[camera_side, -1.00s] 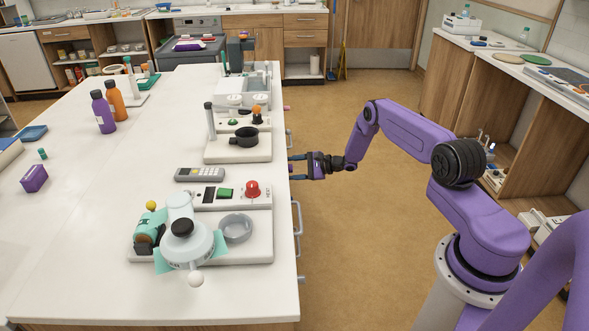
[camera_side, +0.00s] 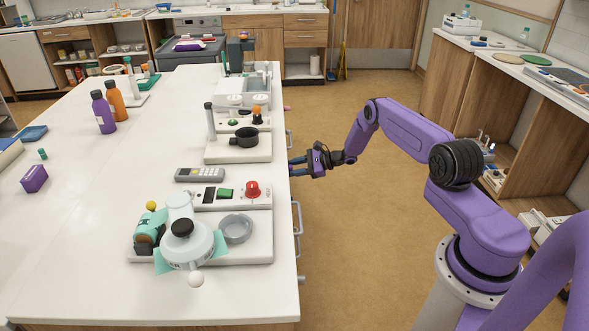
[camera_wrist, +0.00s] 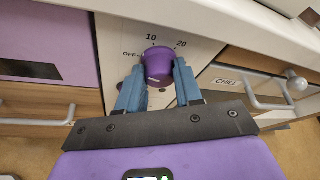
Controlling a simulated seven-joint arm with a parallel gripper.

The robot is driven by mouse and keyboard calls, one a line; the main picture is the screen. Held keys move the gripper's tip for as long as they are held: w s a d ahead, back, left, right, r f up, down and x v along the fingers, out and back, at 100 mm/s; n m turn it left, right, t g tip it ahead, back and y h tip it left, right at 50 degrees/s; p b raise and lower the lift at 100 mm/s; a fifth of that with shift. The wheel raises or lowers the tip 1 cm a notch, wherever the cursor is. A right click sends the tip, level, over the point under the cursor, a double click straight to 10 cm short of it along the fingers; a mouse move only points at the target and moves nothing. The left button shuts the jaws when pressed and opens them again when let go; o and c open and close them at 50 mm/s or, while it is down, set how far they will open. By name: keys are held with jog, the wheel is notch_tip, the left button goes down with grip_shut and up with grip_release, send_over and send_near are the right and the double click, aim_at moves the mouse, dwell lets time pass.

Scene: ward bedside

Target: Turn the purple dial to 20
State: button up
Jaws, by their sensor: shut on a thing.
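The purple dial (camera_wrist: 159,66) shows in the wrist view on a pale panel, with printed marks OFF at its left, 10 above and 20 at its upper right. A short white line shows on its lower left side; I cannot tell exactly which mark it stands for. My gripper (camera_wrist: 160,70) has its two blue fingers on either side of the dial, shut on it. In the side view my gripper (camera_side: 297,168) is at the bench's right side, below the top's edge, and the dial is hidden there.
In the wrist view a drawer labelled CHILL (camera_wrist: 227,82) with a metal handle (camera_wrist: 270,100) is close at the right. Another handle (camera_wrist: 40,120) is at the left. In the side view, handles (camera_side: 297,218) stick out along the bench side; the floor (camera_side: 350,240) is clear.

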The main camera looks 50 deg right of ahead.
jog(key=shift+w+d+f+m+g+y, duration=0.1)
jog(key=shift+m+g+y, duration=0.4)
jog(key=shift+m, duration=0.45)
jog(key=shift+s+d+r+m+g+y, duration=0.1)
jog(key=shift+m+g+y, duration=0.4)
jog(key=shift+m, duration=0.5)
jog(key=shift+w+d+f+m+g+y, duration=0.1)
jog(key=shift+m+g+y, duration=0.35)
jog(key=shift+m, duration=0.8)
jog(key=o, duration=1)
jog(key=shift+a, duration=0.1)
jog(key=shift+o, duration=0.2)
jog(key=v, duration=1.7)
jog(key=shift+d, duration=0.35)
jog(key=shift+w, duration=0.1)
